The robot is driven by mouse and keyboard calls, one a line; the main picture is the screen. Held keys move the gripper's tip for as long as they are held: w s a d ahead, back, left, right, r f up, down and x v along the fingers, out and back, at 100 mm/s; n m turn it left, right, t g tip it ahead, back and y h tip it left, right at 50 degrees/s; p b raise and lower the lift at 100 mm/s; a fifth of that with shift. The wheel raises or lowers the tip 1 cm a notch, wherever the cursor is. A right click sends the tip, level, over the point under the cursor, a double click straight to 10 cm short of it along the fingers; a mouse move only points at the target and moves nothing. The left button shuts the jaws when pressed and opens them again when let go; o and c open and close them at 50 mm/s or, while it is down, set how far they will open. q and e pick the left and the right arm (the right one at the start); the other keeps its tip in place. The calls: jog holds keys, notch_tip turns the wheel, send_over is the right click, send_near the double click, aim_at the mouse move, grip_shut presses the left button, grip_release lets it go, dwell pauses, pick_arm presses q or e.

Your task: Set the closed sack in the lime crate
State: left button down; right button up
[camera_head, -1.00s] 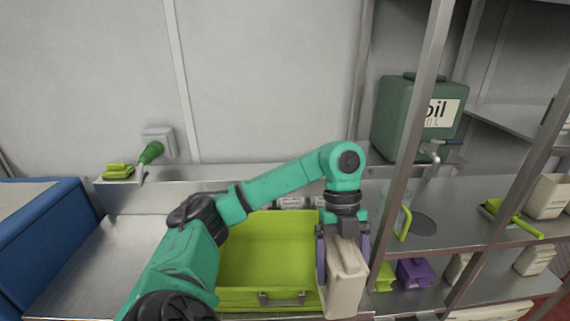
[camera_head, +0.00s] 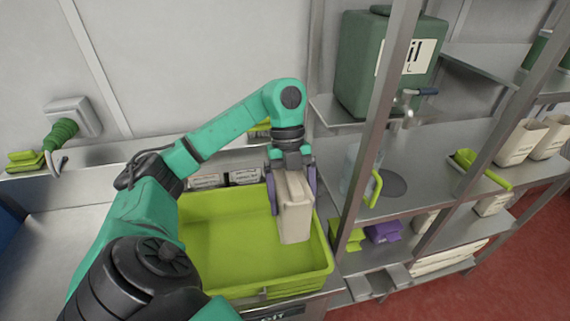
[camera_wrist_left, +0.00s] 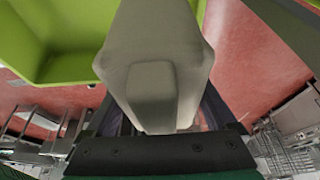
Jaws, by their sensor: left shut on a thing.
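The closed sack (camera_head: 295,207) is a beige, upright block hanging in my left gripper (camera_head: 292,190). The purple fingers are shut on its sides. In the head view it overlaps the right part of the lime crate (camera_head: 215,240), a wide, empty-looking yellow-green bin; I cannot tell its exact height over the crate floor. In the left wrist view the sack (camera_wrist_left: 155,65) fills the middle, with the lime crate (camera_wrist_left: 45,40) at upper left and red floor around. My right gripper is not in view.
A metal shelf post (camera_head: 375,130) stands just right of the crate. Shelves there hold a green oil tank (camera_head: 375,60), a clear jug with a lime handle (camera_head: 374,190), purple packets (camera_head: 383,232) and beige containers (camera_head: 520,140). White labelled boxes (camera_head: 245,177) sit behind the crate.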

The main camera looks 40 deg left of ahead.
pick_arm(q)
jog(key=f, duration=0.2)
jog(key=f+p, duration=0.1)
jog(key=f, duration=0.2)
jog(key=w+a+f, duration=0.1)
jog(key=f, duration=0.1)
jog(key=shift+f, duration=0.2)
jog(key=p+x, duration=0.1)
jog(key=x, duration=0.2)
jog(key=shift+w+a+f, duration=0.1)
jog(key=shift+a+f, duration=0.05)
jog(key=shift+f, duration=0.1)
jog(key=shift+w+a+f, duration=0.15)
jog(key=shift+f, duration=0.1)
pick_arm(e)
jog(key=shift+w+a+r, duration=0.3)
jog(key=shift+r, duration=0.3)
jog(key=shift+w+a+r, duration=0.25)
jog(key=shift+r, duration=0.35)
pick_arm(q)
grip_release()
jog(key=shift+f, duration=0.1)
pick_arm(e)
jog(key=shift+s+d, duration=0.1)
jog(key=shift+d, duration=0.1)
